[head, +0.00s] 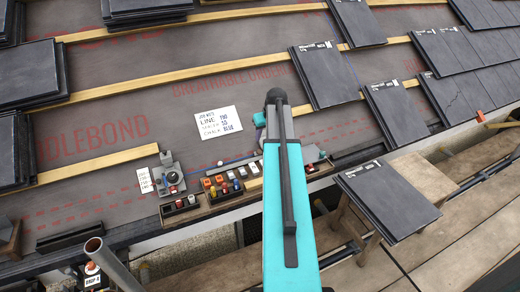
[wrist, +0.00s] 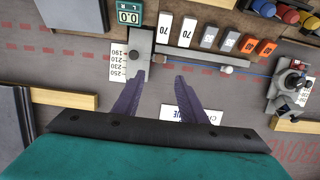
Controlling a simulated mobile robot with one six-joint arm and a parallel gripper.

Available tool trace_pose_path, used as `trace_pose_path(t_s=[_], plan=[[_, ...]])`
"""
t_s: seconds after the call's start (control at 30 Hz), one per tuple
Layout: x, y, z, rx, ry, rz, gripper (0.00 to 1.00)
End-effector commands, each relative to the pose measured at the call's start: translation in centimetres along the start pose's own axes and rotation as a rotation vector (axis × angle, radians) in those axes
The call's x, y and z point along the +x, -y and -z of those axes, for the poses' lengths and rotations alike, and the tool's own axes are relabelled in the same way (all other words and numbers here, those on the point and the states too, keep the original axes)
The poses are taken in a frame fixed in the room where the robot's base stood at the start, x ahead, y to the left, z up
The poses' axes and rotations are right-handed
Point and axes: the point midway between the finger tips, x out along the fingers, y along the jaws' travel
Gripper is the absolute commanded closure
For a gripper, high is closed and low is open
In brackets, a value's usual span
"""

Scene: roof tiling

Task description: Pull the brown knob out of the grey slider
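The grey slider (wrist: 141,46) is a flat plate near the top centre-left of the wrist view, beside a white number scale (wrist: 118,61). A small dark round knob (wrist: 134,54) sits on it; its brown colour is hard to make out. My gripper (wrist: 160,77) is open, with two purple fingers apart and nothing seen between them. The left fingertip appears just below the slider and knob in the picture; its height above them cannot be told. In the head view my arm hides the slider, the knob and most of the gripper.
A grey rail (wrist: 190,57) with a white ball (wrist: 226,69) near its end runs right of the slider. Grey and orange blocks (wrist: 248,43) stand in a tray. A grey device (wrist: 290,87) is at right. Open underlay (head: 130,90) lies left.

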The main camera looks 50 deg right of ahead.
Motion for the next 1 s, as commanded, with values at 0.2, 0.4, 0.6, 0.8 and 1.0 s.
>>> trace_pose_path(t_s=[0.2, 0.4, 0.6, 0.8, 1.0], plan=[[0.3, -0.1, 0.0, 0.002, 0.001, 0.000, 0.62], [1.5, -0.2, 0.0, 0.002, 0.000, -0.001, 0.62], [3.9, -0.3, 0.1, 0.002, 0.001, 0.000, 0.62], [6.6, -0.3, 0.0, 0.003, 0.001, -0.001, 0.62], [9.4, -0.4, 0.0, 0.004, 0.002, 0.000, 0.62]])
